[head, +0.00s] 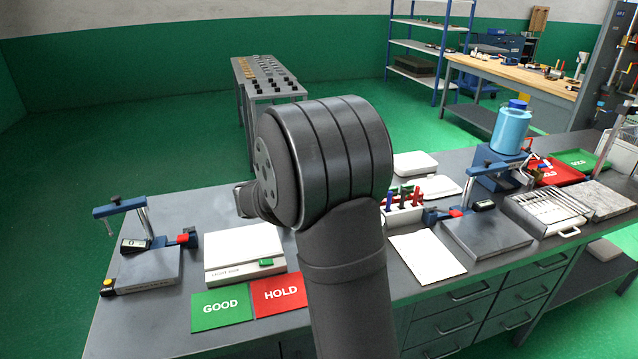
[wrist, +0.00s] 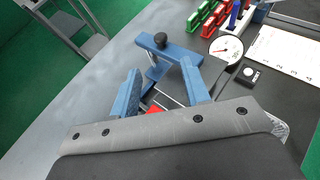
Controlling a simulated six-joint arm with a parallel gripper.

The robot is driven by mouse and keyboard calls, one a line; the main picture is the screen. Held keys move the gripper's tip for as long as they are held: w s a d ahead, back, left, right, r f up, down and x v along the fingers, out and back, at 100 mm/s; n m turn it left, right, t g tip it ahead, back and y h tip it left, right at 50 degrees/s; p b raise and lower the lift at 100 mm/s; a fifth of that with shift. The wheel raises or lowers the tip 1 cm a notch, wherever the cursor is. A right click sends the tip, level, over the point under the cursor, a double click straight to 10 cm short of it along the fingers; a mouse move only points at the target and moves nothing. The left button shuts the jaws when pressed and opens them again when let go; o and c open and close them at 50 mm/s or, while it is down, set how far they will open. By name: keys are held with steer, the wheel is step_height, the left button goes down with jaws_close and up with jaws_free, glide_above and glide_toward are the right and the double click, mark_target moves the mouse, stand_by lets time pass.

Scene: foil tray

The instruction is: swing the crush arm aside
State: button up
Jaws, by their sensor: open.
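A blue crush arm (wrist: 178,50) with a black knob (wrist: 160,39) shows in the wrist view, beyond my fingers. A metal post stands below it. Its right end runs close to my right finger, and I cannot tell whether they touch. My gripper (wrist: 162,82) is open, with its two blue fingers apart and nothing held between them. A small red part (wrist: 153,109) shows low between the fingers, partly hidden. In the head view my own arm hides this spot and most of my gripper. Two similar blue arms stand at the left (head: 121,206) and right (head: 456,190).
A round dial gauge (wrist: 226,49) and a small black box (wrist: 249,74) lie to the right of the crush arm. Racks of red and green items (wrist: 208,16) and a white sheet (wrist: 287,47) are beyond. Green GOOD (head: 220,308) and red HOLD (head: 279,294) mats lie at the bench front.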

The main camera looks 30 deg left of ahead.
steer(key=x, duration=1.1)
steer(key=shift+w+f, duration=0.1)
jaws_close()
